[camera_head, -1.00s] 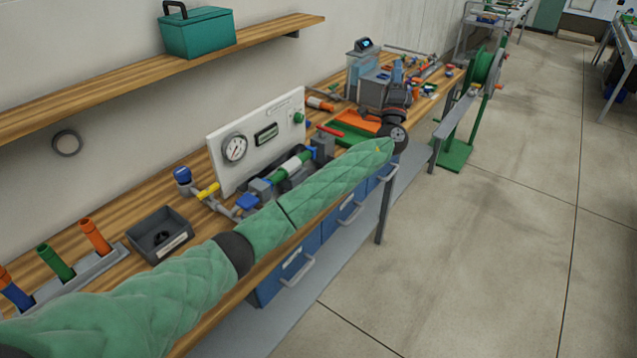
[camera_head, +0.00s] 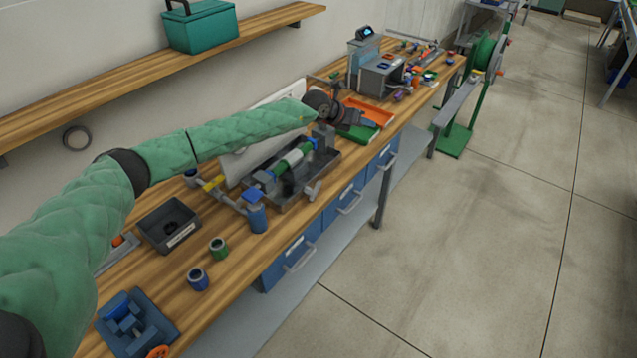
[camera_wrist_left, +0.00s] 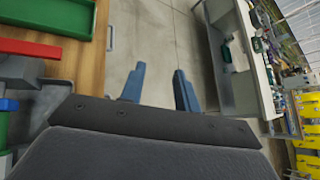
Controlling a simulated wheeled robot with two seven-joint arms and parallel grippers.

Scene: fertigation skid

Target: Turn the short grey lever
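A short light-grey handle (camera_head: 314,190) sticks out at the front edge of the dark skid tray (camera_head: 262,200); it may be the short grey lever, but it is too small to be sure. On the skid, a green-and-white pipe (camera_head: 295,158) runs between grey fittings, with a blue handle (camera_head: 251,196) and a yellow handle (camera_head: 213,183) at its near end. My left arm reaches across above the skid. My left gripper (camera_wrist_left: 160,70) is open and empty in the left wrist view, its blue fingers apart over floor, beyond the bench edge in that picture. My right gripper is not in view.
The gauge panel (camera_head: 236,166) behind the skid is mostly hidden by my arm. A black bin (camera_head: 168,226), green and blue cups and a blue fixture (camera_head: 135,325) stand on the near bench. Green and orange trays (camera_head: 370,112) lie beyond the skid. A shelf (camera_head: 140,78) hangs above.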

